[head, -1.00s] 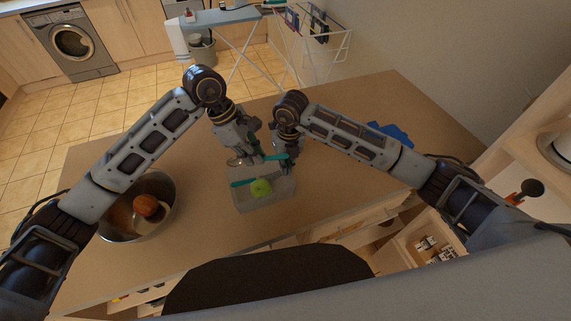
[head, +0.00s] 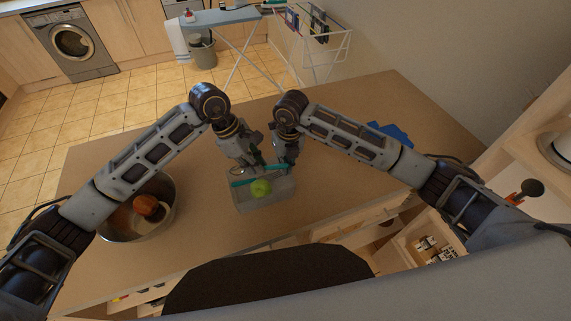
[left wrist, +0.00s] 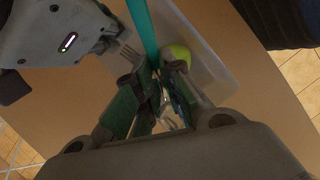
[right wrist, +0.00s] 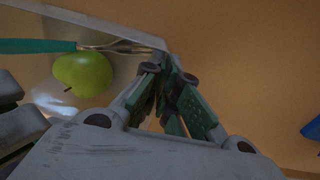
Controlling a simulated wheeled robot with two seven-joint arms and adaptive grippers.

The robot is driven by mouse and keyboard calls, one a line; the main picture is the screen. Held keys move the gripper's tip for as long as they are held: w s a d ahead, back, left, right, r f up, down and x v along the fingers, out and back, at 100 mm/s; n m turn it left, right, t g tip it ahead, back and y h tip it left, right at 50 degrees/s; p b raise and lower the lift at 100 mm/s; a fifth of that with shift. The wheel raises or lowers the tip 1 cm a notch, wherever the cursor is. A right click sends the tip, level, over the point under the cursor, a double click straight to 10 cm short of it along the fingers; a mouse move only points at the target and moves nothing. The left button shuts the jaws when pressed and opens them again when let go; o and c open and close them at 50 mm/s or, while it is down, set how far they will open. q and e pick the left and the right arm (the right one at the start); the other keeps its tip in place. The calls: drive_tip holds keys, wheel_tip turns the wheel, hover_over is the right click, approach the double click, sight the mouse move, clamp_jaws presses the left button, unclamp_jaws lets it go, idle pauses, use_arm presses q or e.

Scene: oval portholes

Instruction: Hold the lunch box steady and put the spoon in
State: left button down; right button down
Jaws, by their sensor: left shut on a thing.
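The lunch box (head: 283,196) is a pale translucent tray on the table, with a green apple (head: 261,187) inside. A teal-handled fork (right wrist: 40,46) lies in it behind the apple, its tines towards my right gripper. My left gripper (head: 253,168) is above the back of the box, shut on the spoon (head: 276,167). The spoon's teal handle (left wrist: 143,28) sticks out from the fingers in the left wrist view; its metal end is partly hidden between them. My right gripper (right wrist: 165,72) is closed on the box wall at the back right corner, its tips partly hidden.
A metal bowl (head: 166,217) with an orange fruit (head: 146,206) stands to the left on the table (head: 200,245). A blue object (head: 392,131) lies at the right, behind my right arm. The two grippers are close together. The table in front of the box is clear.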

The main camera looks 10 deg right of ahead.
use_arm(q)
drive_tip(key=shift+f, duration=1.65)
drive_tip(key=c, duration=1.5)
unclamp_jaws()
drive_tip(key=shift+o, duration=0.2)
drive_tip(key=v, duration=1.2)
drive_tip(key=shift+f, duration=0.1)
use_arm(e)
drive_tip(key=c, duration=1.6)
unclamp_jaws()
drive_tip(key=shift+o, duration=0.2)
